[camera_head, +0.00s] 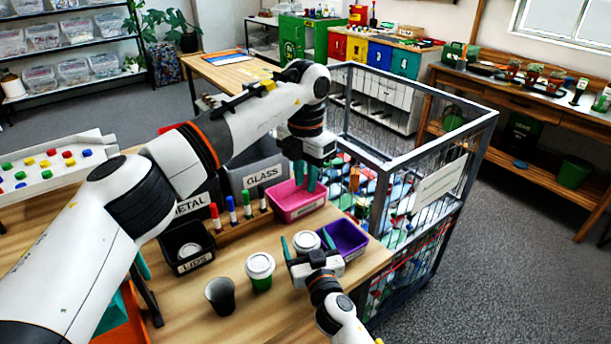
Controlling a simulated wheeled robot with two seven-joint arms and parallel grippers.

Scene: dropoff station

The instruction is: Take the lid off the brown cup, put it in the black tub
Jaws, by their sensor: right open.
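The black tub (196,265), labelled LIDS, stands on the wooden table with a pale round lid (190,250) inside. A white-lidded cup (306,242) stands behind my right gripper (307,243); its body is mostly hidden, so I cannot tell its colour. The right gripper is open, with its teal fingers on either side of that white lid; contact is unclear. A green cup (260,281) with a white lid and a dark lidless cup (220,297) stand to the left. My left gripper (305,176) points down over the pink tub; its finger gap is unclear.
The pink tub (296,205) and purple tub (345,238) stand near the table's right edge. Several markers (231,209) stand upright in a wooden holder behind the cups. A GLASS bin (262,176) is behind. A metal cage (420,210) stands right of the table.

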